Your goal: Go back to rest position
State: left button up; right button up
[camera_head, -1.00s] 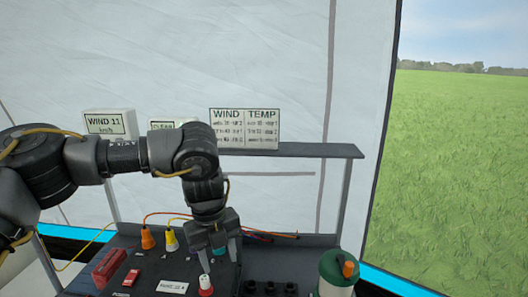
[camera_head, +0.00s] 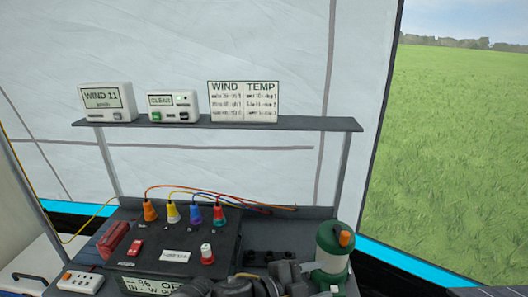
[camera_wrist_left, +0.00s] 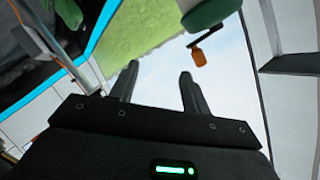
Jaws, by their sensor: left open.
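My left gripper (camera_head: 290,274) is low at the bottom edge of the head view, in front of the control panel and left of the green and white lantern (camera_head: 332,262). Much of my left arm is cut off by the frame. In the left wrist view the two fingers (camera_wrist_left: 157,82) stand apart with nothing between them. A green thing with an orange part (camera_wrist_left: 199,57) shows beyond the fingers there. My right gripper is in neither view.
The black control panel (camera_head: 178,240) has several coloured plugs with cables and a red and white knob (camera_head: 207,254). A shelf (camera_head: 310,123) behind it bears a WIND 11 display (camera_head: 104,99), a CLEAR display (camera_head: 172,106) and a wind and temperature board (camera_head: 244,101). A power strip (camera_head: 80,282) lies at left.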

pick_arm(q)
jog(key=s+a+f+n+t+y, duration=0.15)
jog(key=a+f+n+y, duration=0.25)
jog(key=a+f+n, duration=0.4)
jog(key=a+f+n+t+y, duration=0.2)
jog(key=a+f+n+y, duration=0.25)
jog(key=a, duration=0.55)
jog(key=s+a+f+n+g+y, duration=0.25)
jog(key=s+a+f+n, duration=0.2)
jog(key=s+a, duration=0.45)
jog(key=s+a+f+n+g+y, duration=0.25)
jog(key=s+a+f+g, duration=0.2)
jog(key=s+a, duration=0.4)
notch_tip(320, 180, down, 26)
jog(key=s, duration=0.2)
jog(key=s+a+f+g, duration=0.1)
jog(key=s+a+f, duration=0.1)
jog(key=s+f, duration=0.6)
jog(key=s+a+f, duration=0.2)
jog(key=s+f, duration=0.6)
jog(key=shift+s+a+f+g, duration=0.15)
jog(key=shift+a+g, duration=0.2)
